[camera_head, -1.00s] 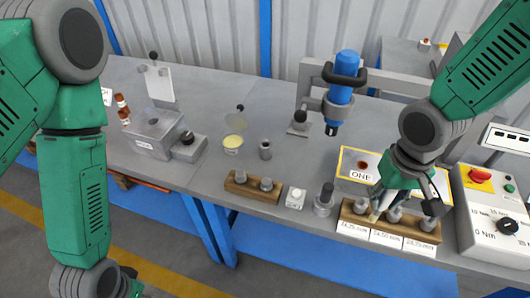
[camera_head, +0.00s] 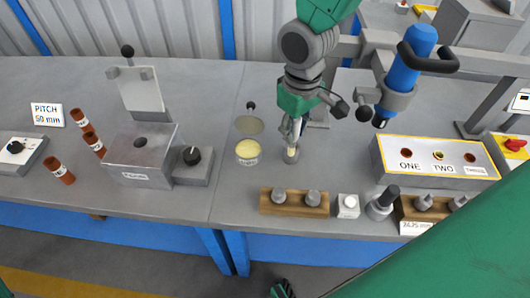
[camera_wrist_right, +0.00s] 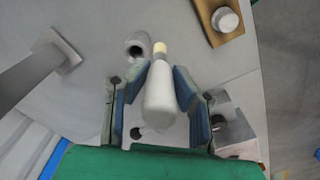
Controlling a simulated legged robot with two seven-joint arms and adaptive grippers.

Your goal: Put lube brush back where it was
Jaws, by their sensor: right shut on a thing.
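In the right wrist view, the brush (camera_wrist_right: 160,95) has a pale handle and a cream tip, between the two fingers (camera_wrist_right: 161,88). The cup's dark opening (camera_wrist_right: 138,47) shows just left of the tip. The tip looks near the cup, but I cannot tell whether it is inside. Only a small dark green part, probably my left gripper (camera_head: 283,289), shows at the bottom edge; its fingers are not clear.
A yellow grease tin (camera_head: 247,152) stands left of the cup. A wooden block with pegs (camera_head: 294,202) is in front. A grey box (camera_head: 142,155) with a knob unit (camera_head: 192,157) is left. A blue tool (camera_head: 406,65) hangs at right, above the ONE/TWO panel (camera_head: 437,158).

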